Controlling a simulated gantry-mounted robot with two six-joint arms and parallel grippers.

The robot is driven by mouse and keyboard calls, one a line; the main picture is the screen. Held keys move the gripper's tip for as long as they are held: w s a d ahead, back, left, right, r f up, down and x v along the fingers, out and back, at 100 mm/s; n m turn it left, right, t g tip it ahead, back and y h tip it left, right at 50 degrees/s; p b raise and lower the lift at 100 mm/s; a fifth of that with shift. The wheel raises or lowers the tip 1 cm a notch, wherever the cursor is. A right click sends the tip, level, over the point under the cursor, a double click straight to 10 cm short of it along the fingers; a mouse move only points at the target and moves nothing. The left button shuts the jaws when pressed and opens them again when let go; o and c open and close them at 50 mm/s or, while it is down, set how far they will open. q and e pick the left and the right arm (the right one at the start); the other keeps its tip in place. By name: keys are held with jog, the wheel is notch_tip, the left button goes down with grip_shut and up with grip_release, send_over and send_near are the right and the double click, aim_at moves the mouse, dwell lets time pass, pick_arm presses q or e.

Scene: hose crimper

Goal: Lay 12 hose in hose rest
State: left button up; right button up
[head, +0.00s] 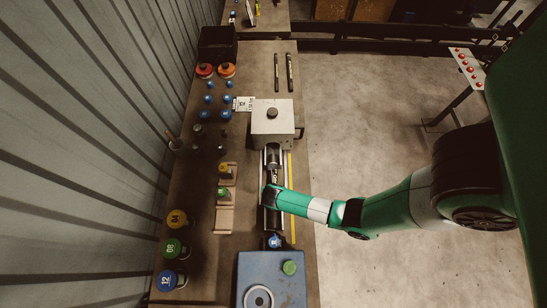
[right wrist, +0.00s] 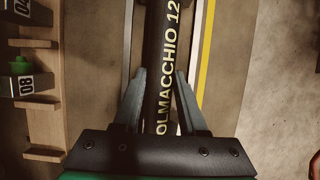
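The 12 hose (right wrist: 166,55) is black with pale lettering ending in "12". In the right wrist view it runs lengthwise between the fingers of my right gripper (right wrist: 160,85), which flank it closely and appear shut on it. In the head view my right gripper (head: 269,194) hides the hose's middle. A blue cap marked 12 (head: 275,241) shows at the near end. The hose lies along or just above a long, pale-edged channel (head: 286,175), apparently the hose rest; I cannot tell whether it touches the bottom. My left gripper is not in view.
A grey box-shaped machine (head: 272,122) stands beyond the channel, and a blue machine (head: 265,279) at the near end. Wooden holders (head: 224,218) and capped pieces marked 04, 08 and 12 stand left. A yellow strip (head: 292,200) runs along the right.

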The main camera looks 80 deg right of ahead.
jog(key=o, duration=0.5)
jog(key=shift+o, duration=0.2)
jog(key=shift+r, duration=0.1)
jog(key=shift+a+r, duration=0.15)
jog(key=shift+r, duration=0.2)
jog(key=p+v, duration=0.3)
jog(key=v, duration=0.7)
jog(key=shift+a+r, duration=0.2)
jog(key=shift+r, duration=0.1)
